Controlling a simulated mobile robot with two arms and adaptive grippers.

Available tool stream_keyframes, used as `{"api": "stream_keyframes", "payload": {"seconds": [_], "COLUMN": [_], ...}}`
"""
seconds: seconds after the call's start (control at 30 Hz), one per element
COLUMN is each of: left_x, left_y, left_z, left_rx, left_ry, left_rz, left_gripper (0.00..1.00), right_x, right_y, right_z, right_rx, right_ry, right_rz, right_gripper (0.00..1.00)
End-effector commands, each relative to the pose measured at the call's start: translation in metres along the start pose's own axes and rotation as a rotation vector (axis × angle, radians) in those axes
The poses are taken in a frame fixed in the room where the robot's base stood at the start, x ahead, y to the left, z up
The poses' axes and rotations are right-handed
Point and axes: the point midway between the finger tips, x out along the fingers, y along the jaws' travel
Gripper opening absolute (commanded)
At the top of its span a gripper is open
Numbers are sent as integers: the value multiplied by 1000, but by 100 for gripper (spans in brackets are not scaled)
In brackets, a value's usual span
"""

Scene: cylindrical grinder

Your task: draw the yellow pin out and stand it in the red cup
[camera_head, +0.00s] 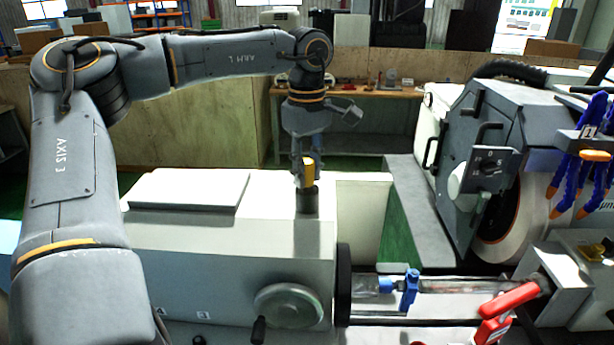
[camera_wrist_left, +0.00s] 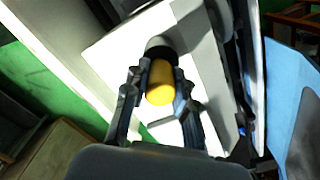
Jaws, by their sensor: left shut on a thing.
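The yellow pin (camera_head: 308,170) stands upright at the top of a dark round holder (camera_head: 307,201) on the white machine housing. My left gripper (camera_head: 303,172) comes down on it from above and is shut on it. In the left wrist view the yellow pin (camera_wrist_left: 160,84) sits between the two fingers of my left gripper (camera_wrist_left: 158,98). The dark holder (camera_wrist_left: 160,46) shows just beyond it. I cannot tell whether the pin's lower end is still inside the holder. I cannot make out a red cup for certain. My right gripper is not in view.
A handwheel (camera_head: 287,306) is on the housing's front. A flat white cover (camera_head: 189,190) lies left of the holder. Right of the housing are a blue clamp (camera_head: 409,288), a red handle (camera_head: 511,299) and a large grinding unit (camera_head: 500,160). A wooden bench (camera_head: 362,91) stands behind.

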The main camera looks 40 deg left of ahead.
Motion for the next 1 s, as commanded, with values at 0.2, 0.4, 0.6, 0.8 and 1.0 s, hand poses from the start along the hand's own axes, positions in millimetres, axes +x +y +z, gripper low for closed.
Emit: {"api": "stream_keyframes", "payload": {"seconds": [0.2, 0.4, 0.6, 0.8, 1.0], "left_x": [-41, -77, -99, -108, -116], "left_y": [1, 1, 0, 0, 0], "left_z": [0, 0, 1, 1, 1], "left_rx": [0, 0, 2, 3, 2], "left_ry": [5, 3, 1, 1, 1], "left_rz": [8, 4, 2, 1, 2], "left_gripper": [0, 0, 0, 0, 0], "right_x": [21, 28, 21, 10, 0], "right_y": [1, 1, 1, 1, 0], "right_z": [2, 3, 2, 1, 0], "right_rx": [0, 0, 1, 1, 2], "right_ry": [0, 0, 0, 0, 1], "right_rz": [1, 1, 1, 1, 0], "right_gripper": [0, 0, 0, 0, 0]}}
